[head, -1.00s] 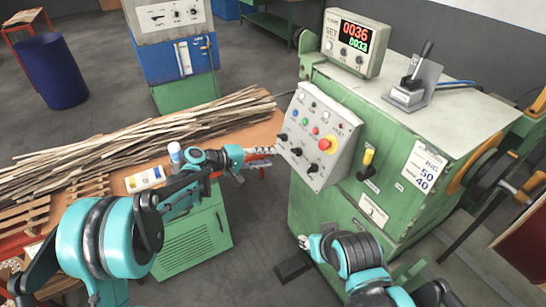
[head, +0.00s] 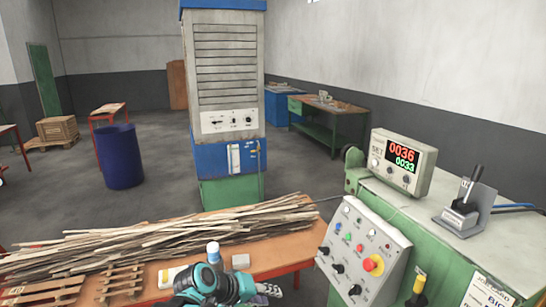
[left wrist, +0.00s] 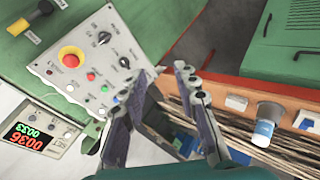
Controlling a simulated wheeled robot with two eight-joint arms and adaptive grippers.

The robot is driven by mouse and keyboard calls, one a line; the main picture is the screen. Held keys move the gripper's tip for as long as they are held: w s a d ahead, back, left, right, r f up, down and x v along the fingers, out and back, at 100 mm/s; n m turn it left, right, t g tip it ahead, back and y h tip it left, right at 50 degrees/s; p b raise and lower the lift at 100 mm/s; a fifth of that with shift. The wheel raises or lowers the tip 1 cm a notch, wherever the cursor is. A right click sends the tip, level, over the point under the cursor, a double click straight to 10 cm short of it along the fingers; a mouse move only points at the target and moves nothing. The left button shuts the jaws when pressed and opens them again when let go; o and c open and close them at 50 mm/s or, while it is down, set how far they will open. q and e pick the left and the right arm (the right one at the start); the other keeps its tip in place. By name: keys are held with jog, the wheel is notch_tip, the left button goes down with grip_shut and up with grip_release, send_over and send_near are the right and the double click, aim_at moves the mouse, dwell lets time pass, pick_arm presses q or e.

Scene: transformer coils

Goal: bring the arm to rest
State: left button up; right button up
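My left arm comes in at the bottom of the head view, teal and black. Its gripper (head: 270,290) is low in the picture, in front of the wooden table and left of the grey control panel (head: 362,250). In the left wrist view the two fingers of this gripper (left wrist: 165,73) stand apart with nothing between them. The panel (left wrist: 90,75), with its red and yellow stop button, lies beyond the fingers to the left there. My right arm and gripper are in neither current view.
The green machine (head: 440,240) carries the panel and a counter display (head: 402,162) reading 0036 and 0033.

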pick_arm(q)
jog(key=s+a+f+m+y, duration=0.1)
jog(key=s+a+f+y, duration=0.1)
jog(key=s+a, duration=0.6)
jog(key=s+a+f+m+t+y, duration=0.1)
jog(key=s+a+f+y, duration=0.1)
jog(key=s+a+y, duration=0.3)
jog(key=s+a, duration=0.3)
jog(key=s, duration=0.3)
jog(key=shift+a+f, duration=0.2)
